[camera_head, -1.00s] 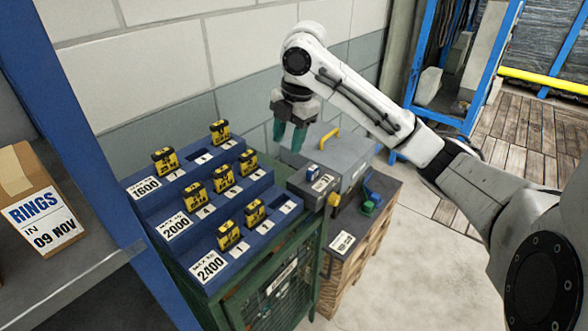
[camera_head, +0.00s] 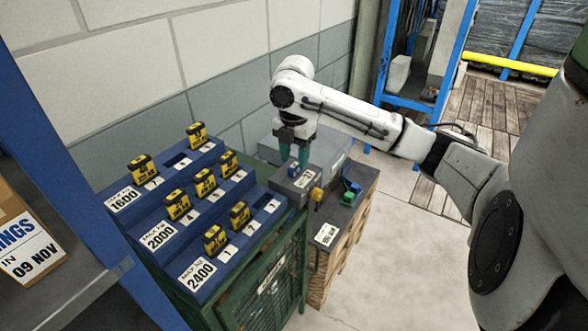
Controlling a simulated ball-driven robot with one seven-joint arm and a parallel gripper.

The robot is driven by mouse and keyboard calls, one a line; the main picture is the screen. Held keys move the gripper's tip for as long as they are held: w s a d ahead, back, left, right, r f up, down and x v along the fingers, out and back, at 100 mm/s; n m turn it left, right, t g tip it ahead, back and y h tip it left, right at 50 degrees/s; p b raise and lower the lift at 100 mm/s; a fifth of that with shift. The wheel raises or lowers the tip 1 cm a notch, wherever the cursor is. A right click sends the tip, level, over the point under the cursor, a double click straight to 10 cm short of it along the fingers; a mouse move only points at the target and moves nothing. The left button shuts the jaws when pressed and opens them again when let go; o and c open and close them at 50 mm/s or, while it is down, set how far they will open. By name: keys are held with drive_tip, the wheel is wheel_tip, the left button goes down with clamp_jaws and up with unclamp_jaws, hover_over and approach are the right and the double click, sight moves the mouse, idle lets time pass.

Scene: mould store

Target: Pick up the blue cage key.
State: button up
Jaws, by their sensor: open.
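A small blue object (camera_head: 293,169), which looks like the blue cage key, sits on top of the small grey box (camera_head: 298,190) at the right end of the blue stepped rack. My gripper (camera_head: 294,162) points down over it with its teal fingers apart. The fingertips are level with the object in the picture, one on each side. I cannot tell whether they touch it. The object's upper part is partly hidden by the fingers.
The blue stepped rack (camera_head: 170,210) holds several yellow blocks, on a green mesh cage (camera_head: 262,300). A larger grey case (camera_head: 327,147) stands behind my gripper. A blue and green item (camera_head: 350,192) lies on the wooden crate (camera_head: 345,235). The wall is close behind.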

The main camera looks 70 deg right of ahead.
sight(294, 174)
drive_tip(key=shift+f, duration=1.2)
clamp_jaws()
